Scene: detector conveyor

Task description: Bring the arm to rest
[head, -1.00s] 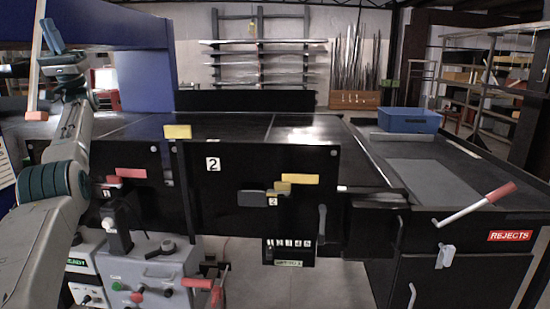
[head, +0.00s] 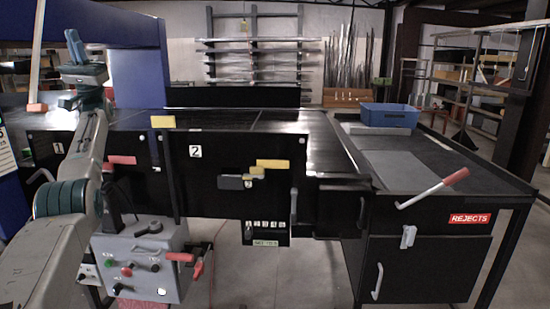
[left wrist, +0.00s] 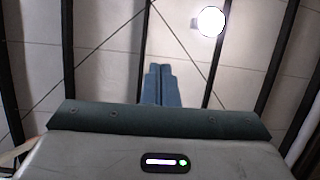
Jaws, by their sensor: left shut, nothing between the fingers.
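My left arm comes in from the left in the head view, bent upward at the elbow. My left gripper (head: 74,42) is at its top, with the blue fingers pointing up. The fingers are shut and hold nothing. In the left wrist view the closed gripper fingers (left wrist: 161,84) stand against the ceiling, with nothing touching them. In the head view the gripper appears in front of the blue housing. My right gripper is not in view.
A black conveyor (head: 230,118) with a front panel marked 2 (head: 195,151) stands ahead. A grey control box (head: 146,262) stands below.

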